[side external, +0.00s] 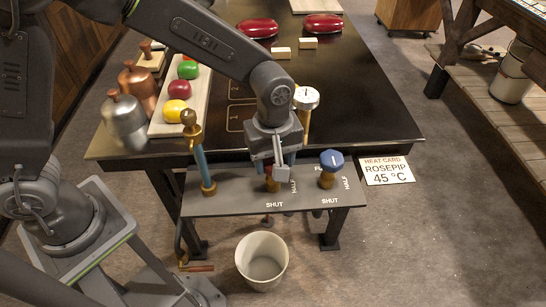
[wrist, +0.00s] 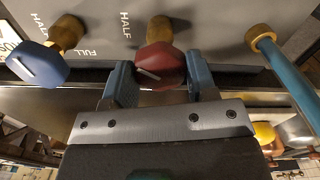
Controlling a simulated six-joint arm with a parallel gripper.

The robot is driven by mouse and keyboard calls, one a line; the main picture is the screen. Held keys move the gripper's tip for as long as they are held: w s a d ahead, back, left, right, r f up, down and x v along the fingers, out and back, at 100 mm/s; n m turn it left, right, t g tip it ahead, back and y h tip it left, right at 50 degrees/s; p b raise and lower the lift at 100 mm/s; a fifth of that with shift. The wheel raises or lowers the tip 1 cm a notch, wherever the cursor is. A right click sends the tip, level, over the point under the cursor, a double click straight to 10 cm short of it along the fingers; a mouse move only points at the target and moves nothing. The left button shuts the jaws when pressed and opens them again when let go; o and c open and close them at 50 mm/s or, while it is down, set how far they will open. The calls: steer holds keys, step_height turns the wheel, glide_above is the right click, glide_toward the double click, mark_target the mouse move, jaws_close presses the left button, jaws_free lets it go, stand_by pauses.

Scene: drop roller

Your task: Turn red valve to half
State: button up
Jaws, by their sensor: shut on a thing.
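The red valve (wrist: 160,62) has a faceted red knob on a brass stem and sits between my gripper's two blue fingers in the wrist view. My gripper (wrist: 160,80) is shut on its knob. A pale mark shows on the knob's face, slanting to the lower right. The word HALF is printed beside the stem. In the side view my gripper (side external: 279,172) comes down over the red valve (side external: 272,185) and hides most of it. SHUT and HALF labels show beside it on the grey panel (side external: 235,204).
A blue valve (side external: 331,160) stands close to the right on the panel; it also shows in the wrist view (wrist: 40,65). A blue pipe with brass ends (side external: 205,168) stands left. A dial gauge (side external: 306,98) is behind. A white bucket (side external: 262,260) is below. A heat card (side external: 386,170) reads ROSEPIP 45 °C.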

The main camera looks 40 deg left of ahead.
mark_target(273, 160)
steer(key=n, duration=0.6)
stand_by(0.6)
steer(key=o, duration=0.9)
steer(key=shift+r, duration=0.15)
step_height(273, 160, up, 14)
steer(key=shift+f, duration=0.2)
